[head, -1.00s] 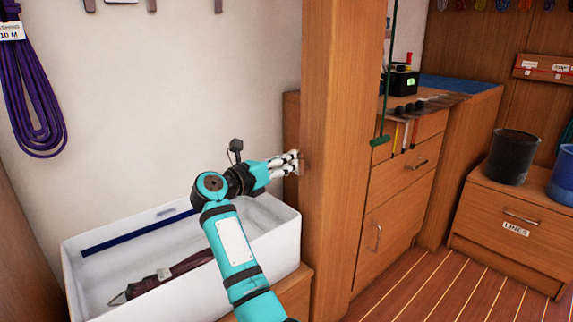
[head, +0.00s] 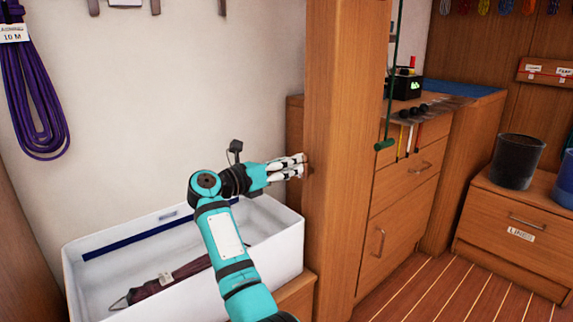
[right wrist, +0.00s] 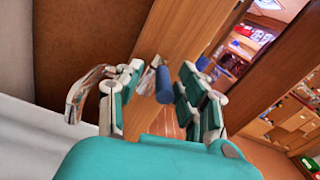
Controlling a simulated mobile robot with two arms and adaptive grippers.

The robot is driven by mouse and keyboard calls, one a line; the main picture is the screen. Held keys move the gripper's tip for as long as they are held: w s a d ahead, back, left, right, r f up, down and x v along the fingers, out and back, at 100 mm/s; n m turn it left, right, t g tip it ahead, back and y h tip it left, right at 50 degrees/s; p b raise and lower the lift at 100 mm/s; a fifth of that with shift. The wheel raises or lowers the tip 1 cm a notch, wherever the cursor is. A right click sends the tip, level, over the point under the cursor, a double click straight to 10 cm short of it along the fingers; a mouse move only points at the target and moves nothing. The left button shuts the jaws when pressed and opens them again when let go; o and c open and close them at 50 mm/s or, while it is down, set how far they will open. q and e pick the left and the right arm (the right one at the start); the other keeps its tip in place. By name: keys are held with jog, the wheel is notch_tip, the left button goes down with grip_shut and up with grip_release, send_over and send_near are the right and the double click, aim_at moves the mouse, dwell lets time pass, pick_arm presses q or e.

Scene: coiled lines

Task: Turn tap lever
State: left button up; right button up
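My right gripper (head: 303,166) is held level beside the tall wooden post, above the white basin. In the right wrist view my right gripper (right wrist: 160,68) has its fingers apart. A blue lever (right wrist: 165,85) with a small metallic part beside it shows in the gap between them, in front of the wood. I cannot tell whether a finger touches it. A curved shiny metal piece (right wrist: 85,95), perhaps the tap's spout, is left of the left finger. The lever is hidden or too small to make out in the head view. My left gripper is not in view.
The wooden post (head: 333,120) stands right at the fingertips. A white basin (head: 270,232) below holds a dark folded umbrella-like thing (head: 165,285). A purple coiled line (head: 35,95) hangs on the left wall. Drawers (head: 405,180) stand beyond the post.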

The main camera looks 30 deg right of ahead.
jog(key=a, duration=0.7)
jog(key=shift+s+a, duration=0.2)
jog(key=shift+s, duration=0.25)
